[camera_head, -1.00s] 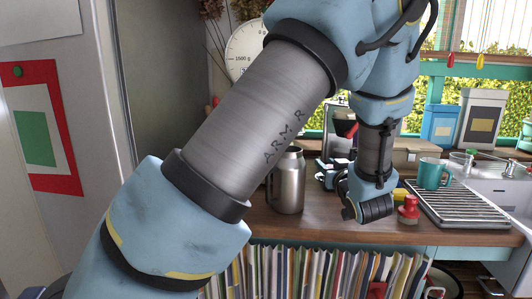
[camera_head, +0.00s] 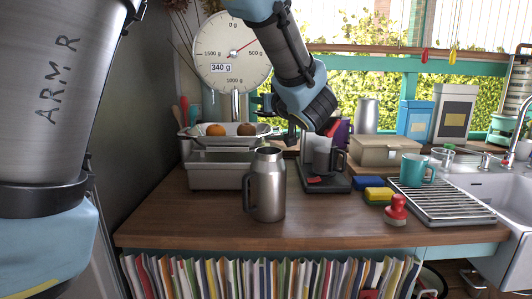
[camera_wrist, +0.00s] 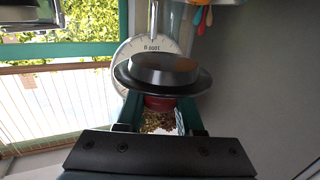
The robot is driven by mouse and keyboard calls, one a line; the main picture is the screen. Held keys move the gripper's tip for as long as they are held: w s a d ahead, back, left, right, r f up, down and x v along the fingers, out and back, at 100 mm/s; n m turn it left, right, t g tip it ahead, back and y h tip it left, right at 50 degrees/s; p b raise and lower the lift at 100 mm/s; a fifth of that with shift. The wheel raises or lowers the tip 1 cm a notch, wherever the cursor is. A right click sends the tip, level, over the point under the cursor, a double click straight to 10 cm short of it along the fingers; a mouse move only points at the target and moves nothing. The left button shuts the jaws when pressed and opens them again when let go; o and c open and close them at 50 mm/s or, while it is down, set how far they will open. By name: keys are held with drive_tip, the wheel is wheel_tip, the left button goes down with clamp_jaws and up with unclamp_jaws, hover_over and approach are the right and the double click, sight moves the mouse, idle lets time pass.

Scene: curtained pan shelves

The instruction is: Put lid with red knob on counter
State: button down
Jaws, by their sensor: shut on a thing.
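My gripper (camera_wrist: 158,116) is shut on the red knob (camera_wrist: 158,102) of a dark-rimmed lid (camera_wrist: 122,78). The wrist view shows the lid beyond the fingers, with a shiny raised middle. In the head view my wrist (camera_head: 308,103) is above the back of the wooden counter (camera_head: 310,228). My fingertips and the lid cannot be made out there. The counter's front middle is bare, to the right of the steel jug.
A steel jug (camera_head: 267,187) stands left of the clear area. A red-knobbed object (camera_head: 397,209), sponges (camera_head: 377,196) and a drying rack (camera_head: 447,204) are on the right.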

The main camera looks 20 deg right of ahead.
wheel_tip(320, 180, down, 10)
drive_tip(key=shift+r+p, duration=0.2)
drive_tip(key=shift+p, duration=0.9)
drive_tip(key=shift+f, duration=0.1)
drive_tip(key=c, duration=0.6)
unclamp_jaws()
drive_tip(key=shift+o, duration=0.2)
drive_tip(key=s+r+b, duration=0.1)
drive_tip(key=s+b, duration=0.3)
drive_tip(key=s, duration=0.6)
drive_tip(key=shift+s, duration=0.4)
